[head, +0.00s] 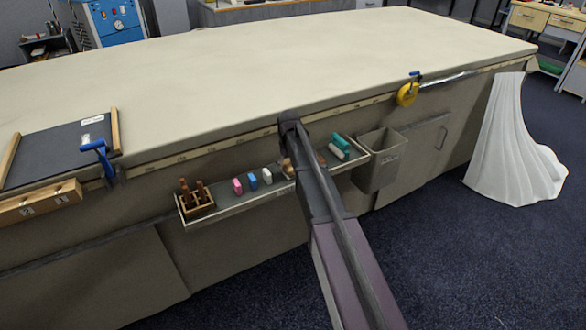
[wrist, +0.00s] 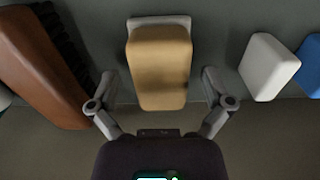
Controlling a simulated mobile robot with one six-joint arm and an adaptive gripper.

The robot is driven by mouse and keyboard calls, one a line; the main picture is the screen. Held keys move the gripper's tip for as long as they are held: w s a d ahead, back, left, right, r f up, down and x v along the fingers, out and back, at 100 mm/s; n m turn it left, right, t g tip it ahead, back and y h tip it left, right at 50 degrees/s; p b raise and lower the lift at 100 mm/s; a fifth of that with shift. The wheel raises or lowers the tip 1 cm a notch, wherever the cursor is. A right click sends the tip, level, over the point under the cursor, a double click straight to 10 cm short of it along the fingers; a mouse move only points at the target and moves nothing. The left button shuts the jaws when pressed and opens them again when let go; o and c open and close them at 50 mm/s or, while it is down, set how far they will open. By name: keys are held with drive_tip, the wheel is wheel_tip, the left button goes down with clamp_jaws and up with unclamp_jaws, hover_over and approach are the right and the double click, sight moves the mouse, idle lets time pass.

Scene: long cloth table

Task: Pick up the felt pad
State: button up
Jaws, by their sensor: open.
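In the wrist view a tan block (wrist: 160,65) with a pale layer at its far end lies straight ahead; it looks like the felt pad, though I cannot be certain. My gripper (wrist: 159,84) is open, with one finger on each side of the block and visible gaps between fingers and block. In the head view the tan block (head: 288,167) sits in the tray on the table's front side, partly hidden by my arm. My gripper is hidden behind my arm there.
The tray (head: 240,205) also holds a white block (wrist: 268,68), a blue block (wrist: 311,66), a pink block (head: 237,187), a brown brush (wrist: 40,70), teal pieces (head: 338,142) and a wooden holder (head: 196,200). A grey bin (head: 378,165) hangs right. The tabletop (head: 250,70) is mostly clear.

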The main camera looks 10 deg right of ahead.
sight(289, 163)
drive_tip(key=c, duration=1.2)
drive_tip(key=shift+r, duration=0.2)
wheel_tip(289, 163, up, 4)
drive_tip(key=p, duration=0.4)
drive_tip(key=shift+f, duration=0.15)
drive_tip(key=s+a, duration=0.1)
drive_tip(key=s, duration=0.4)
drive_tip(key=s+a, duration=0.1)
drive_tip(key=s, duration=0.4)
drive_tip(key=s+a+r+p, duration=0.1)
drive_tip(key=s+a, duration=0.1)
drive_tip(key=s, duration=0.3)
drive_tip(key=shift+s, duration=0.25)
